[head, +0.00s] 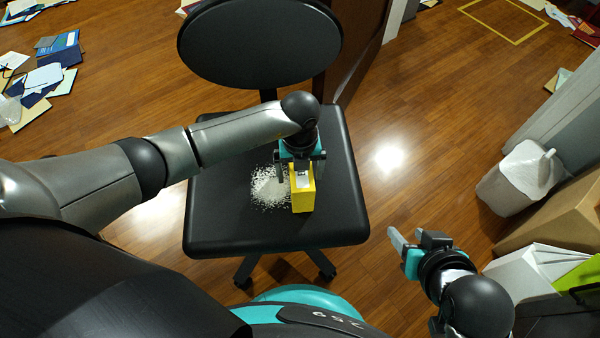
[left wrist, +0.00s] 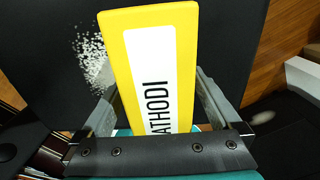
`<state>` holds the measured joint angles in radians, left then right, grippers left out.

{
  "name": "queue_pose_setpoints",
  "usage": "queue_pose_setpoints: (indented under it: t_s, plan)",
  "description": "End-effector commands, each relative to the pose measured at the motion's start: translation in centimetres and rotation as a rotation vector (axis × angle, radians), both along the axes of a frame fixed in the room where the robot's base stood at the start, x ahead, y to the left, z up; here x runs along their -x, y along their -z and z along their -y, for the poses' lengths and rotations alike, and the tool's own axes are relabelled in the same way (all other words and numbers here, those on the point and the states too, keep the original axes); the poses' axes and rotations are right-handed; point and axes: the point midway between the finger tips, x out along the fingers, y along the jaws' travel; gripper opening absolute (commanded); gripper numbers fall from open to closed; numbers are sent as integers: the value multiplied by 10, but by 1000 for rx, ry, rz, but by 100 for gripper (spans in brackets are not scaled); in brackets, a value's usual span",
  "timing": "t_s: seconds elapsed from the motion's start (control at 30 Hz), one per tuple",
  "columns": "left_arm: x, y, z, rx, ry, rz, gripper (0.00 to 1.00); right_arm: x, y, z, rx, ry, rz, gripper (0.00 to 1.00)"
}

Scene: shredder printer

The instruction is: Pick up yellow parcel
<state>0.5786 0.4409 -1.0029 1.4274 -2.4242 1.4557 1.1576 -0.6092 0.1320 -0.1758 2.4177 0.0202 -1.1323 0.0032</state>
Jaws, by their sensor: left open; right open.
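The yellow parcel (head: 303,198) stands on the black seat of the office chair (head: 215,225), right of a pile of white shreds. In the left wrist view the parcel (left wrist: 187,50) shows a white label reading "ATHODI". My left gripper (head: 300,172) is over the parcel from above, open, with one finger on each side of it in the left wrist view (left wrist: 158,108). Whether the fingers touch the parcel I cannot tell. My right gripper (head: 400,250) is open and empty, off to the right of the chair, well apart from the parcel.
White shreds (head: 268,188) lie on the seat beside the parcel. The chair's backrest (head: 260,45) rises behind it. A grey-white bin (head: 515,182) and a cardboard box (head: 555,212) stand at the right. Folders (head: 45,78) are scattered at the left.

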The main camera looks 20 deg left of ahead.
Motion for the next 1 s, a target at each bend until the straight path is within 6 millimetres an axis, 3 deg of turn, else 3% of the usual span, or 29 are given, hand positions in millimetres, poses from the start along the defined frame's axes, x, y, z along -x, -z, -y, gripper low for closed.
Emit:
queue_pose_setpoints:
  t_s: [0.4, 1.0]
  plan:
    - [0, 3, 0, 1, 0, 0, 95, -4, 0, -5, -15, -6, 33, 50]
    - [0, 3, 0, 0, 0, 0, 28, -4, 0, -5, -15, -6, 33, 50]
